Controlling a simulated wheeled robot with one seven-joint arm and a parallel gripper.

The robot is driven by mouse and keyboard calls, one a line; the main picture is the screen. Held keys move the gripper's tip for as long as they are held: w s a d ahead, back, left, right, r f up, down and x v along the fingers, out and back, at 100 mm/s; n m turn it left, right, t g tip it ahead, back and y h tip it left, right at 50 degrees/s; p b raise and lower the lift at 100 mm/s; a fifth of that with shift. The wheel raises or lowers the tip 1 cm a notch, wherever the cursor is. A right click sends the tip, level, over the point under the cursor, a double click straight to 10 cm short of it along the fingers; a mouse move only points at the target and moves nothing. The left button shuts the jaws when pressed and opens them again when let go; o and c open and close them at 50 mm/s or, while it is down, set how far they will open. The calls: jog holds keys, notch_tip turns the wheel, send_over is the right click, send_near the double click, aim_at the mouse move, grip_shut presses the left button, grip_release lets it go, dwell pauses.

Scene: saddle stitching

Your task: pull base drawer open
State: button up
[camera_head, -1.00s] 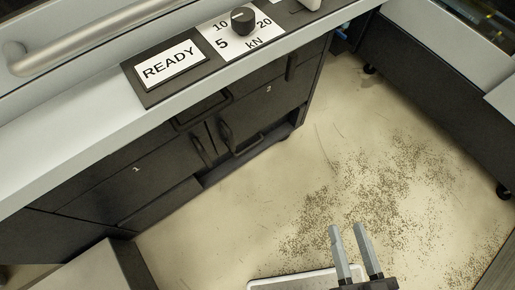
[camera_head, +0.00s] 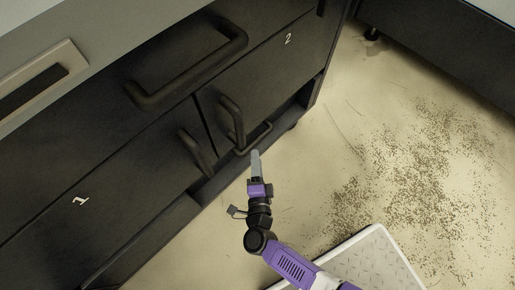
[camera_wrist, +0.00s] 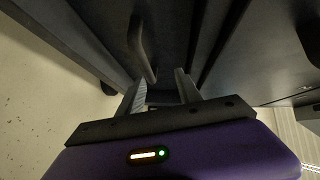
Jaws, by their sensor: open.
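The base drawer (camera_head: 287,117) is the low dark front under door 2, at the foot of the dark cabinet. Its bar handle (camera_head: 262,136) sticks out close to the floor. In the head view the drawer looks shut against the cabinet. My gripper (camera_head: 255,154) is just in front of and below this handle, partly seen edge-on. In the wrist view my gripper (camera_wrist: 160,78) has its two fingers apart with nothing held. A dark handle (camera_wrist: 140,48) lies ahead, its near end between the fingertips and closer to the left one. Contact cannot be told.
Door 1 (camera_head: 95,205) and door 2 (camera_head: 275,62) have upright handles just above the gripper. A wide upper handle (camera_head: 190,75) juts out higher. My purple arm reaches over the pale, speckled floor (camera_head: 410,170), which is open to the right.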

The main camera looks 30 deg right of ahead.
aim_at(258, 141)
jog(key=shift+m+g+h, duration=0.3)
jog(key=shift+m, duration=0.2)
jog(key=w+d+f+b, duration=0.1)
jog(key=w, duration=0.2)
jog(key=w+d+f+b, duration=0.1)
jog(key=w+d+f, duration=0.1)
jog(key=w, duration=0.1)
jog(key=w+d+f+b, duration=0.1)
jog(key=w+d, duration=0.1)
jog(key=shift+w+f, duration=0.2)
jog(key=shift+w, duration=0.2)
grip_shut()
dwell(0.7)
